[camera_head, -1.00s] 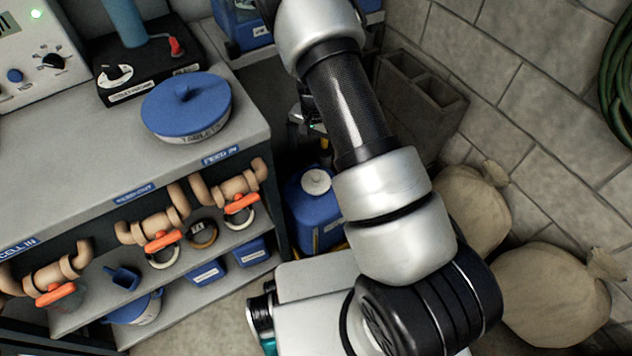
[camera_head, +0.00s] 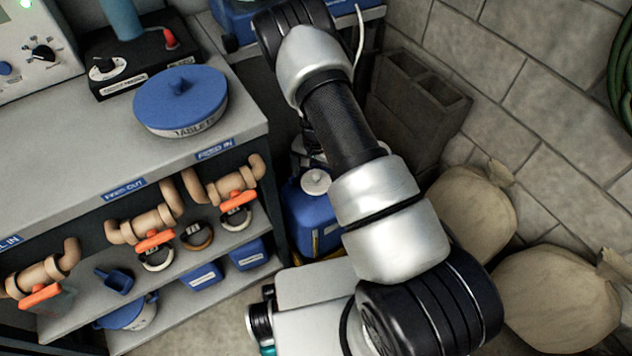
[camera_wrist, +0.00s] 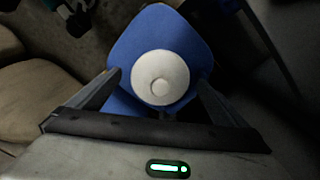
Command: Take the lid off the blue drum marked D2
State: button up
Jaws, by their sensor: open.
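A blue drum (camera_head: 308,222) with a round white lid (camera_head: 316,181) stands on the floor at the right end of the grey bench. No D2 mark can be read on it. In the wrist view the white lid (camera_wrist: 160,78) with its small central knob sits on top of the blue drum (camera_wrist: 124,52). My gripper (camera_wrist: 159,84) is open, with one finger to each side of the lid and a gap showing on both sides. How far the fingertips are above the lid is hard to tell. In the head view my gripper is mostly hidden by my arm.
The grey bench (camera_head: 60,150) carries a blue-lidded tablets tub (camera_head: 180,100). Pipes with orange valve handles (camera_head: 155,240) line its front. Grey hollow blocks (camera_head: 420,100) and tan sacks (camera_head: 470,210) stand right of the drum. Another blue container (camera_head: 232,22) is behind.

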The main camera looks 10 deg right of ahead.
jog(key=shift+c, duration=0.5)
jog(key=c, duration=1)
jog(key=shift+r, duration=0.15)
